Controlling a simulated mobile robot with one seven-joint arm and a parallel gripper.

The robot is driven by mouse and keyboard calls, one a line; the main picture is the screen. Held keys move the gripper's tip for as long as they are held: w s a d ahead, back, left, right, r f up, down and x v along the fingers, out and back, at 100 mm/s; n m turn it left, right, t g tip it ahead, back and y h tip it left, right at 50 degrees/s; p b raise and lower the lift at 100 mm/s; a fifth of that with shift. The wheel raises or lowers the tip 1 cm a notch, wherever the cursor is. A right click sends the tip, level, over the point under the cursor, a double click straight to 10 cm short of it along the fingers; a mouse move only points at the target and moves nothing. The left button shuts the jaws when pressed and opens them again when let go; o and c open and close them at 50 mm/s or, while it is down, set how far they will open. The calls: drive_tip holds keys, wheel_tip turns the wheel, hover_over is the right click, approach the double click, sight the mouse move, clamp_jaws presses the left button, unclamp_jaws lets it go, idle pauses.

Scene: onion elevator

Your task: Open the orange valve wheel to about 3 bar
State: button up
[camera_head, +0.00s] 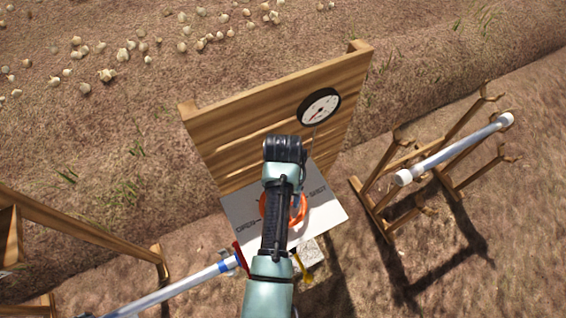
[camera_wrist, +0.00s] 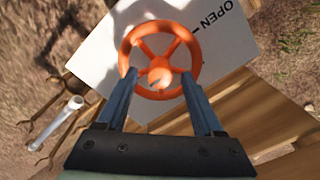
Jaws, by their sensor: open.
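The orange valve wheel (camera_wrist: 190,49) is spoked and lies in front of a white panel (camera_wrist: 98,66) marked OPEN. In the head view my arm hides most of the wheel (camera_head: 300,208); only its right part shows clearly. My gripper (camera_wrist: 161,78) is open, with one blue finger on each side of the wheel's near half, close to the rim. I cannot tell whether the fingers touch it. A round pressure gauge (camera_head: 319,106) with a white dial and black rim is mounted on the wooden board above. Its numbers are too small to read.
The wooden board (camera_head: 215,135) stands behind the panel. A wooden rack (camera_head: 372,208) with a pale pipe (camera_head: 455,150) stands at right. Another pipe (camera_head: 185,286) with a blue band runs in at lower left. Onions lie on the soil at upper left.

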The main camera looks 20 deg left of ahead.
drive_tip(key=shift+f, duration=1)
clamp_jaws()
